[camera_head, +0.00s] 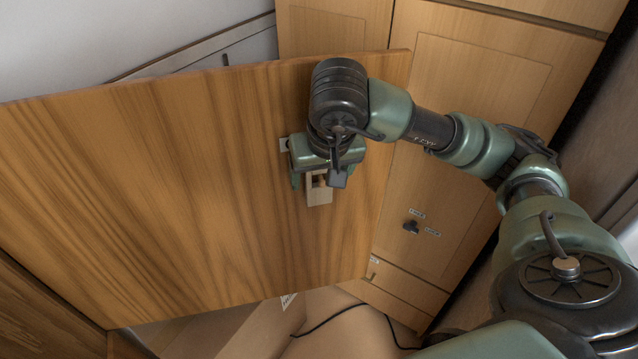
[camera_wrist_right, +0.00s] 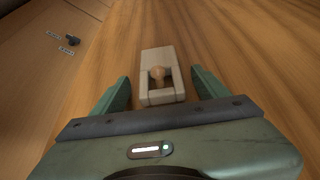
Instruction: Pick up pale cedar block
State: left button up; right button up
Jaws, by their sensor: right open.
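The pale cedar block (camera_head: 319,194) lies on the wooden tabletop near its right edge. In the right wrist view the block (camera_wrist_right: 158,57) is a pale, rectangular piece with a square opening, and a small rounded wooden knob (camera_wrist_right: 158,73) shows in that opening. My right gripper (camera_head: 318,181) is above the block with green fingers spread. In the right wrist view the right gripper (camera_wrist_right: 160,82) has one finger on each side of the block, with a visible gap on both sides. Part of the block is hidden under the gripper in the head view. My left gripper is not in view.
The broad tabletop (camera_head: 150,200) is otherwise bare on the left. Wooden cabinets (camera_head: 475,120) stand behind and to the right, with a dark knob (camera_head: 411,227) and small labels. A black cable (camera_head: 335,316) lies on the floor below the table's front edge.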

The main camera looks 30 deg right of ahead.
jog(key=c, duration=1.4)
jog(key=shift+c, duration=0.2)
